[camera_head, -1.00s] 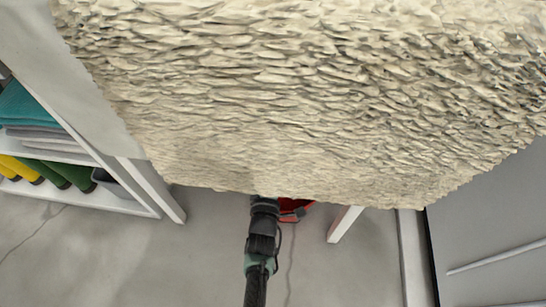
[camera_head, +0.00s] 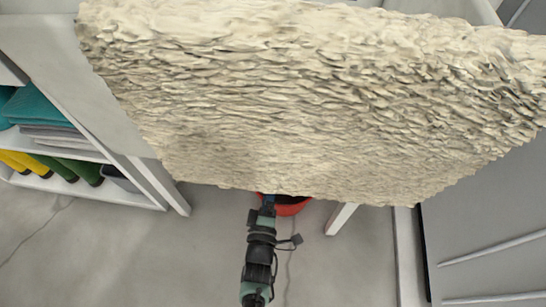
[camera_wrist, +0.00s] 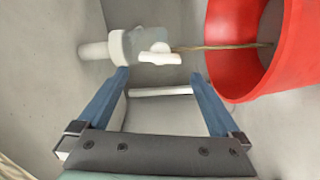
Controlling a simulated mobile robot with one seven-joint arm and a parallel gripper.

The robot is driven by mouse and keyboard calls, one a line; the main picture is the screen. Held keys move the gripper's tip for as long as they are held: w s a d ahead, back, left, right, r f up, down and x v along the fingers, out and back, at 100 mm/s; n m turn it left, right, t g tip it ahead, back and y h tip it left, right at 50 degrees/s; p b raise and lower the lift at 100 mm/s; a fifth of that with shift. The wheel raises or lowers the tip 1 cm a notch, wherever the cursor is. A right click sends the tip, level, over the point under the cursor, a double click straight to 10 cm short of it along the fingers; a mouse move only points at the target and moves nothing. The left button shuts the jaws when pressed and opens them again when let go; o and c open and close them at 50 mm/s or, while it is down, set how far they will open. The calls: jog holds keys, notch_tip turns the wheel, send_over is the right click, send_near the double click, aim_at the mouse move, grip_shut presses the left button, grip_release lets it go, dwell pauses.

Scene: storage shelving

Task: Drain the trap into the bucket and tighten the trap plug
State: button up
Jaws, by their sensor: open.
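In the wrist view, my gripper (camera_wrist: 160,75) is open, with its two blue fingers well apart and nothing between the tips. Just beyond the tips is the white trap plug (camera_wrist: 158,56) with a bar-like handle, on the pale trap (camera_wrist: 120,47). A thin brownish stream (camera_wrist: 215,47) runs from the plug into the red bucket (camera_wrist: 288,75) at the right. In the head view, my gripper (camera_head: 268,203) is partly under the rough stone slab, beside the bucket (camera_head: 292,208), which is mostly covered. The slab hides the trap and plug there.
The rough cream slab (camera_head: 300,110) overhangs the work area. A white leg (camera_head: 340,218) stands right of the bucket. Shelving (camera_head: 70,150) with towels and boots is at the left, and a grey panel (camera_head: 485,220) at the right. A white bar (camera_wrist: 160,92) lies beyond my fingers.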

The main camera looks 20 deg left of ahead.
jog(key=shift+p+v, duration=0.65)
jog(key=shift+v, duration=1.95)
